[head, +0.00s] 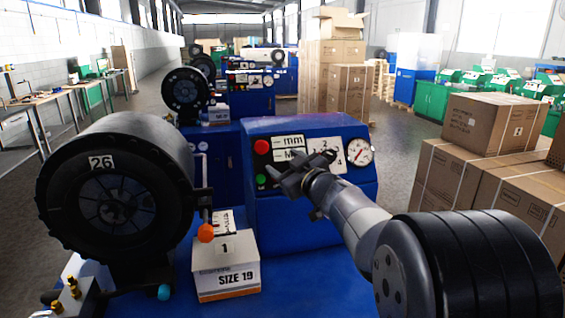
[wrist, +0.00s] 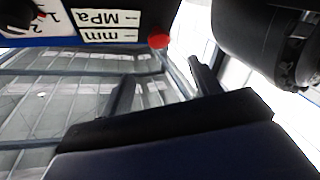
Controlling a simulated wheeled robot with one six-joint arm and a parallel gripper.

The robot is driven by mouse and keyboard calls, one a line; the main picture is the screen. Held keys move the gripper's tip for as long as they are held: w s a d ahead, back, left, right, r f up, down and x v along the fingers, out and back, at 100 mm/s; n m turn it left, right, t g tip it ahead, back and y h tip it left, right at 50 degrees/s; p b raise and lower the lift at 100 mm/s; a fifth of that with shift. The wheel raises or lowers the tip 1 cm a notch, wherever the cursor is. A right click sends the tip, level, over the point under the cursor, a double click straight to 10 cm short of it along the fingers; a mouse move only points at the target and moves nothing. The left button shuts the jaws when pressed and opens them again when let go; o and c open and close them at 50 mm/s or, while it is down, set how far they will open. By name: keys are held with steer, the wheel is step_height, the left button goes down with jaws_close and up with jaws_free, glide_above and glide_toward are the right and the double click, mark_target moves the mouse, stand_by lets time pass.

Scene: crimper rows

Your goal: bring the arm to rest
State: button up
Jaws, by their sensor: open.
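My gripper (head: 284,180) is open and empty in the head view. It is at the end of my grey arm, in front of the blue control panel of the near crimper (head: 305,215). In the wrist view the two dark fingers of my gripper (wrist: 162,88) stand apart with nothing between them. The panel's red button (head: 262,147) is just above the gripper in the head view. The red button also shows in the wrist view (wrist: 158,39), beside the mm and MPa labels. The wrist view looks upside down, with the roof behind.
A black crimper head (head: 112,195) marked 26 stands at the left. A white box (head: 226,277) labelled SIZE 19 sits on the blue base beside an orange-tipped lever (head: 206,233). Cardboard boxes (head: 493,122) are stacked at the right. A worktable (head: 52,97) lines the left wall.

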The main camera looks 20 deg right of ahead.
mark_target(264, 150)
steer(key=shift+w, duration=0.1)
steer(key=x, duration=0.7)
steer(key=f+x, duration=0.1)
steer(key=x, duration=0.3)
steer(key=shift+w, duration=0.35)
steer(key=shift+r, duration=0.1)
